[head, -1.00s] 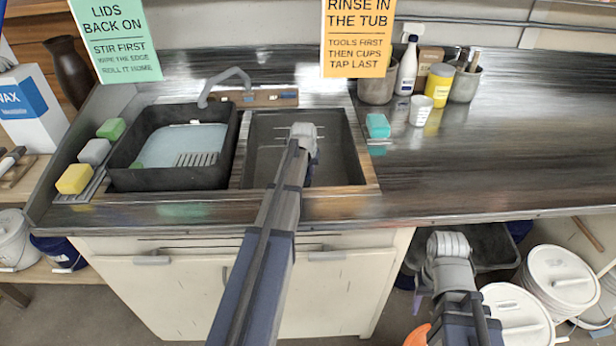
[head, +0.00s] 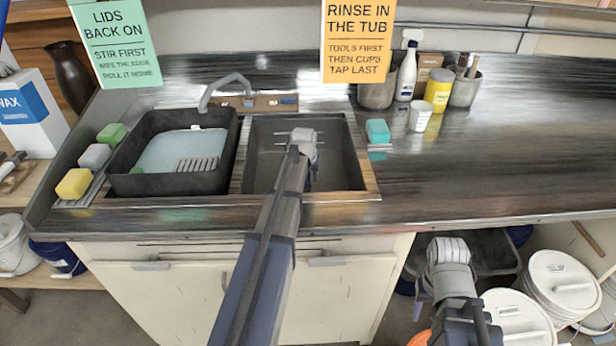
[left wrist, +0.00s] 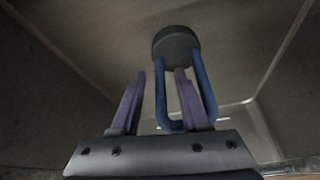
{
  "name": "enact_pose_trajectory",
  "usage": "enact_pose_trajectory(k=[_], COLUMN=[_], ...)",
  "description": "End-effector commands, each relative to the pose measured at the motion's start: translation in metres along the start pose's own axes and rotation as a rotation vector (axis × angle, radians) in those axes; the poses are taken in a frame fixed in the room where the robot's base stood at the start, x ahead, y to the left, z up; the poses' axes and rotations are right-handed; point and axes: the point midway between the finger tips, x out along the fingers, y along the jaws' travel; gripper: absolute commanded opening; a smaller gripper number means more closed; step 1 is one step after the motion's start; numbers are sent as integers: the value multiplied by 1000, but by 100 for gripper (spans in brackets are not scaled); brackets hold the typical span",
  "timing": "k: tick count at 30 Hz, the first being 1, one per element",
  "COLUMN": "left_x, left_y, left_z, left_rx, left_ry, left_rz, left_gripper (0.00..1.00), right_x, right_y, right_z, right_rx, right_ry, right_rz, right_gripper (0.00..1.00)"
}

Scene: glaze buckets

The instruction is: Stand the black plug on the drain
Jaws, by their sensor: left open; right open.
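The black plug (left wrist: 176,42), a dark round disc with a blue loop handle (left wrist: 203,90), shows in the left wrist view, inside the grey basin. My left gripper (left wrist: 160,73) is open at the handle. One side of the loop is between the purple fingers, and the right finger overlaps the loop. I cannot tell whether they touch. In the head view my left gripper (head: 303,148) reaches down into the right-hand basin (head: 340,160), and my arm hides the plug. I cannot make out the drain. My right gripper (head: 449,255) is low in front of the counter, its fingers hidden.
A black tub (head: 175,183) with pale water stands left of the basin, and a tap (head: 226,85) is behind. Sponges (head: 75,183) line the left edge. A teal sponge (head: 377,131) and several containers stand right of the basin. The right counter (head: 520,140) is mostly clear.

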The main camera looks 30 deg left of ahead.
Motion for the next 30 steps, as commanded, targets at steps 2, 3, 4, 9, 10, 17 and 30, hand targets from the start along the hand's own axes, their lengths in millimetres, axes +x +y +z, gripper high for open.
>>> enact_pose_trajectory(k=[2, 3, 4, 9, 10, 17, 30], left_x=[-4, -7, -9, -28, -32, -70, -123], left_y=[0, 0, 0, 0, 0, 0, 0], left_z=[-2, -1, -2, -2, -2, -2, -1], left_rx=[0, 0, 0, 0, 0, 0, 0], left_ry=[0, 0, 0, 0, 0, 0, 0], left_rz=[0, 0, 0, 0, 0, 0, 0], left_gripper=[45, 45, 45, 45, 45, 45, 45], right_x=[-4, -7, -9, -26, -30, -65, -113], right_y=[0, 1, 1, 2, 3, 6, 11], right_z=[0, 0, 0, 2, 2, 4, 7], right_rx=[0, 0, 0, 0, 0, 1, 1], right_ry=[0, 0, 0, 0, 0, 0, 0], right_rz=[0, 0, 0, 0, 0, 0, 0], right_gripper=[50, 50, 50, 50, 50, 50, 50])
